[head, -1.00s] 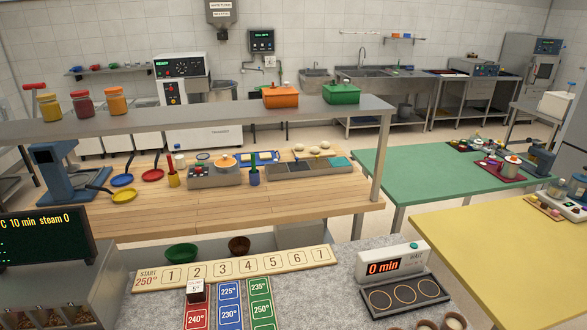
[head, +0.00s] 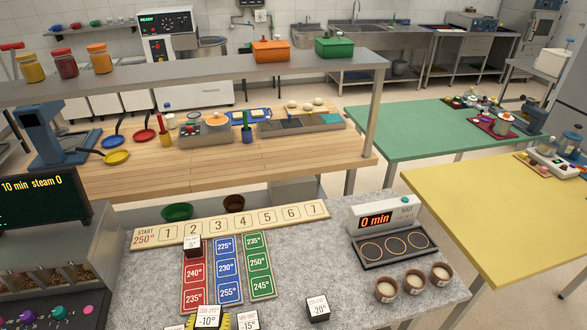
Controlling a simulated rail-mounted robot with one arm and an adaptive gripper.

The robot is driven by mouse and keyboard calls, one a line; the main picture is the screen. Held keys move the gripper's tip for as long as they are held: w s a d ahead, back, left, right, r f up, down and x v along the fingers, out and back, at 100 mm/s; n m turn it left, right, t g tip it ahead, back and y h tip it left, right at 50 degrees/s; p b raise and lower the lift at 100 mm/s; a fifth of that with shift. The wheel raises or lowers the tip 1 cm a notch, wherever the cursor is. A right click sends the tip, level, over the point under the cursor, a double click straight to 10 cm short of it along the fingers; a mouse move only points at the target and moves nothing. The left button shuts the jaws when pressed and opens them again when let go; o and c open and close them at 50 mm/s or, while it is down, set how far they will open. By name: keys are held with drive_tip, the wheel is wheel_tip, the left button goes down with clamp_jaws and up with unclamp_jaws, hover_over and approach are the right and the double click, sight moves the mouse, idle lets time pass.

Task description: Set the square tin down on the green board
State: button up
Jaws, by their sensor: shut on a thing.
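A column of green temperature cards (head: 260,266) lies on the grey counter in front. A lidded green box (head: 335,48) sits on the shelf.
A yellow table (head: 490,215) at the right is mostly bare. A metal shelf (head: 200,79) spans above the wooden worktop (head: 290,165).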

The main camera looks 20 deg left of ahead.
drive_tip(key=shift+m+t+h, duration=0.3)
drive_tip(key=shift+m+h, duration=0.3)
drive_tip(key=w+d, duration=0.4)
drive_tip(key=d, duration=0.1)
drive_tip(key=w+d, duration=0.2)
drive_tip(key=w, duration=0.1)
drive_tip(key=shift+w+d+f, duration=0.1)
drive_tip(key=shift+d+f, duration=0.15)
drive_tip(key=w+d+m+h, duration=0.2)
drive_tip(key=w+d, duration=0.3)
drive_tip(key=d, duration=0.7)
drive_tip(key=w+d+m+h, duration=0.15)
drive_tip(key=w+d, duration=0.35)
drive_tip(key=d, duration=0.8)
drive_tip(key=s+r+p, duration=0.5)
drive_tip(key=r+p, duration=0.6)
drive_tip(key=p, duration=0.1)
drive_tip(key=s+r+p, duration=0.5)
drive_tip(key=r+p, duration=0.6)
drive_tip(key=p, duration=0.2)
drive_tip(key=shift+s+a, duration=0.25)
drive_tip(key=shift+s, duration=0.1)
drive_tip(key=shift+n, duration=0.25)
